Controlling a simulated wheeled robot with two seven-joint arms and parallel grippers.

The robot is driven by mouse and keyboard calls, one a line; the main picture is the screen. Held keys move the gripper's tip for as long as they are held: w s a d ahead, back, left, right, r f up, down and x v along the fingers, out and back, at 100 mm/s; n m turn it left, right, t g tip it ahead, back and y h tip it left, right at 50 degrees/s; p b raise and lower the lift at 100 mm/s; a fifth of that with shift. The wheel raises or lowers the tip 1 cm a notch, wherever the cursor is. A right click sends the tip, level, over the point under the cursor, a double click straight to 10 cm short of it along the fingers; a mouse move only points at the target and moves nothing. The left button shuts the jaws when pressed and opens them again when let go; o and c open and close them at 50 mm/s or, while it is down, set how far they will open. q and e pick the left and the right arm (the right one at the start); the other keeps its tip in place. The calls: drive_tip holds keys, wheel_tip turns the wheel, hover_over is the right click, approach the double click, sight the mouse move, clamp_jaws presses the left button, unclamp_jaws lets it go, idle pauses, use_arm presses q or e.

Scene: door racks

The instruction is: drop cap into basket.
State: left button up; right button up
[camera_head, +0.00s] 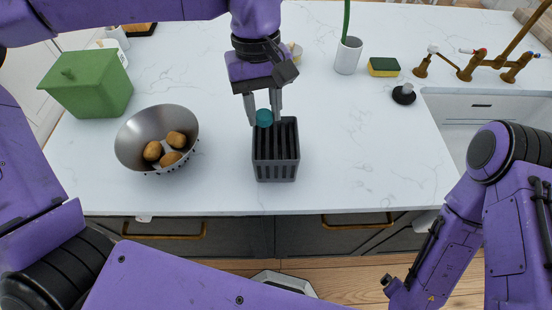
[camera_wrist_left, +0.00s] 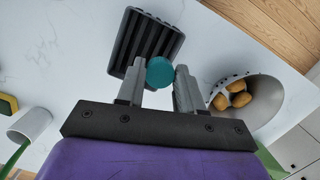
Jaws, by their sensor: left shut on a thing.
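A teal round cap (camera_head: 264,118) is held between the fingertips of my left gripper (camera_head: 263,110). The cap also shows in the left wrist view (camera_wrist_left: 160,72), between the two grey fingers (camera_wrist_left: 160,82). The basket, a dark grey slotted box (camera_head: 276,172), stands on the white counter. In the head view the cap and fingertips overlap the basket's back left rim; how high they are above it I cannot tell. The basket also shows in the left wrist view (camera_wrist_left: 122,50), beyond the fingers. My right arm shows at the right, but its gripper is out of view.
A metal colander (camera_head: 132,145) with several potatoes (camera_head: 170,158) stands left of the basket. A green lidded box (camera_head: 92,88) is behind it. A white cup (camera_head: 347,58), a sponge (camera_head: 383,67) and a black stopper (camera_head: 404,94) are at the back right. The counter right of the basket (camera_head: 360,160) is clear.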

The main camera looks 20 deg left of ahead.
sight(267, 110)
use_arm(q)
drive_tip(key=shift+w+f+b, duration=0.4)
drive_tip(key=shift+w+f, duration=0.65)
drive_tip(key=shift+f, duration=0.2)
drive_tip(key=shift+s+r, duration=0.3)
drive_tip(key=shift+s, duration=0.1)
drive_tip(key=o, duration=0.7)
drive_tip(key=shift+s+r, duration=0.1)
drive_tip(key=shift+s, duration=0.15)
drive_tip(key=o, duration=0.4)
drive_tip(key=shift+w, duration=0.35)
drive_tip(key=r, duration=0.3)
drive_tip(key=w+r, duration=0.1)
drive_tip(key=r, duration=0.6)
drive_tip(key=shift+w+a+r+p, duration=0.1)
drive_tip(key=shift+w+a+p, duration=0.05)
drive_tip(key=shift+a+p, duration=0.25)
